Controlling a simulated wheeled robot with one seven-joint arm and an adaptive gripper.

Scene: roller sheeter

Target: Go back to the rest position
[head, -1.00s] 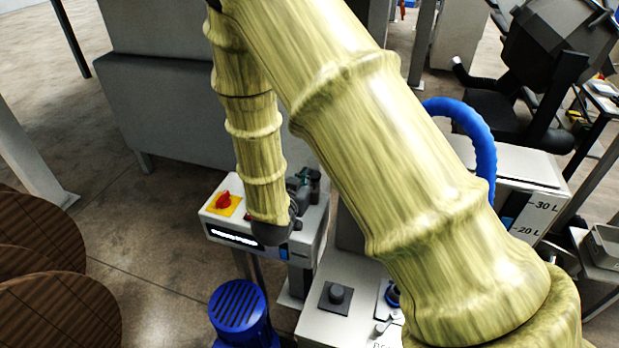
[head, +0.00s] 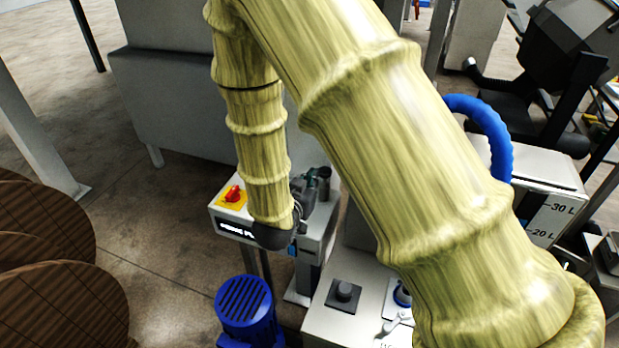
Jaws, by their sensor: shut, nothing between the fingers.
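My arm, in a yellow-green sleeve, crosses the head view from the lower right to the top and folds down again. At its lower end is my gripper (head: 308,190), small and dark, partly hidden by the wrist. It looks shut and empty. In the picture it overlaps the white control box (head: 312,240), which has a red knob on a yellow plate (head: 233,196) and a lit display. I cannot tell how far the gripper is from the box.
A blue motor (head: 245,308) stands below the box. A white machine (head: 322,325) with a black knob is beside it. A blue hose (head: 490,125) and a tank with litre marks (head: 553,217) are at right. Round brown wooden pieces (head: 65,305) are at left. Floor shows between.

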